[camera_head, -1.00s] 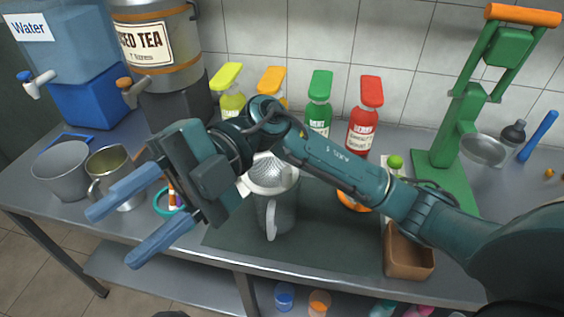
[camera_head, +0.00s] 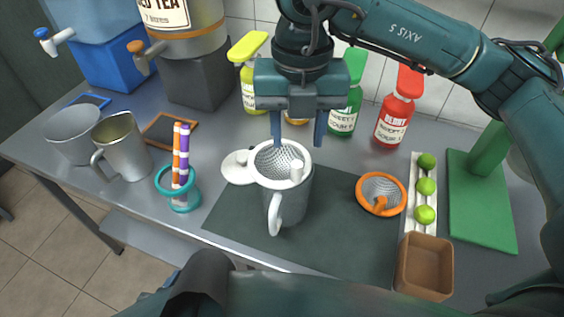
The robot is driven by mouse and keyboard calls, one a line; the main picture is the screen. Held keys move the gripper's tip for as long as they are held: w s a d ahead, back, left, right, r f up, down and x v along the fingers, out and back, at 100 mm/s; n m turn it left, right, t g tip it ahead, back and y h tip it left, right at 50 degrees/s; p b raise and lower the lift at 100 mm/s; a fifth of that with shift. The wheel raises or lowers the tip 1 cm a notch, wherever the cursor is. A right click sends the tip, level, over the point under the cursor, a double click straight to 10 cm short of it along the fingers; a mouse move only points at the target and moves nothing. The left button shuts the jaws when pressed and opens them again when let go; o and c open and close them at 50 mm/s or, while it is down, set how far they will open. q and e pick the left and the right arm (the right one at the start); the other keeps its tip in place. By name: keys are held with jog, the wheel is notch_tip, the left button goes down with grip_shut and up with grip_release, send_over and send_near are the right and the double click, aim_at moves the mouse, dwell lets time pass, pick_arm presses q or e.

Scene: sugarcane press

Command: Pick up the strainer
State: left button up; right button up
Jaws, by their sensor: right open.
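A grey pitcher (camera_head: 286,207) stands upright on the dark mat, its handle toward me. A metal mesh strainer (camera_head: 270,157) sits in its mouth, with a short white post at its right front. An orange-rimmed mesh cone with an orange handle (camera_head: 381,193) lies on the mat to the right. My right gripper (camera_head: 298,143) is open and empty, fingers pointing down, over the back of the pitcher's mouth. Its left finger overlaps the mesh strainer's far rim in the picture; I cannot tell whether they touch. My left gripper is not in view.
A white lid (camera_head: 240,167) lies left of the pitcher. A teal holder with sticks (camera_head: 182,190) and metal cups (camera_head: 122,147) stand further left. Bottles (camera_head: 396,112) stand behind. Limes on a white tray (camera_head: 424,187) and a brown box (camera_head: 424,265) are at right.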

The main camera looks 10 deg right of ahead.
aim_at(297, 161)
jog(key=f, duration=0.5)
jog(key=f+p, duration=0.1)
jog(key=f, duration=0.1)
jog(key=shift+s+f, duration=0.2)
jog(key=shift+s, duration=0.15)
grip_shut()
